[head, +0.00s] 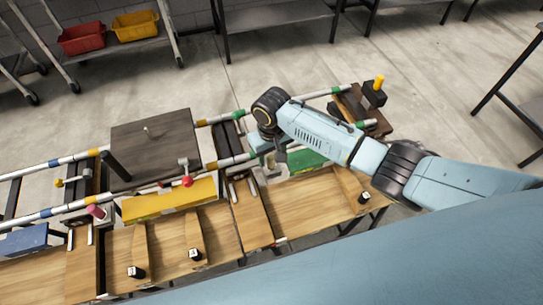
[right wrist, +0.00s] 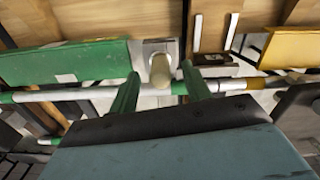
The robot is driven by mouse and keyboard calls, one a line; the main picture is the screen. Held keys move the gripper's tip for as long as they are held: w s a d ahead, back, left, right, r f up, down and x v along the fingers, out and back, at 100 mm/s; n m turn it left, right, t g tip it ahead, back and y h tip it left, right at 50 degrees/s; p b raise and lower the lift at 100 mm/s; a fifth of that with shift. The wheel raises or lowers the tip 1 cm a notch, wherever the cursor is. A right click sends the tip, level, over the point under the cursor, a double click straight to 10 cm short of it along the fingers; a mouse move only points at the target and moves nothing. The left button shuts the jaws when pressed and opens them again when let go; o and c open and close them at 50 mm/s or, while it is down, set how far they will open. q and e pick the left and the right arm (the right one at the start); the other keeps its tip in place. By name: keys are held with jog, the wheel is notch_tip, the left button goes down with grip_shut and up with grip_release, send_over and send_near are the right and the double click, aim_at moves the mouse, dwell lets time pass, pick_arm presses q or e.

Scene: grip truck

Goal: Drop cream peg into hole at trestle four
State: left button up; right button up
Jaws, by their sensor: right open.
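My right gripper (head: 267,160) reaches down over the striped rails beside the green panel (head: 306,162). In the right wrist view its two green fingers (right wrist: 160,92) are apart. A cream peg (right wrist: 160,72) stands between them, seen nearly end-on, in front of a pale metal plate (right wrist: 160,47). I cannot tell whether the fingers touch it or whether it sits in a hole. The trestle numbers are too small to read surely. My left gripper is not in view.
A dark board (head: 150,160) with a small pale knob stands left of my gripper. A yellow peg (head: 379,82) stands at the far right. Wooden trays (head: 310,205) lie in front.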

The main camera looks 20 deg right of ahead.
notch_tip(320, 180, up, 12)
jog(key=p, duration=0.1)
jog(key=shift+f+p, duration=0.15)
jog(key=shift+p, duration=0.25)
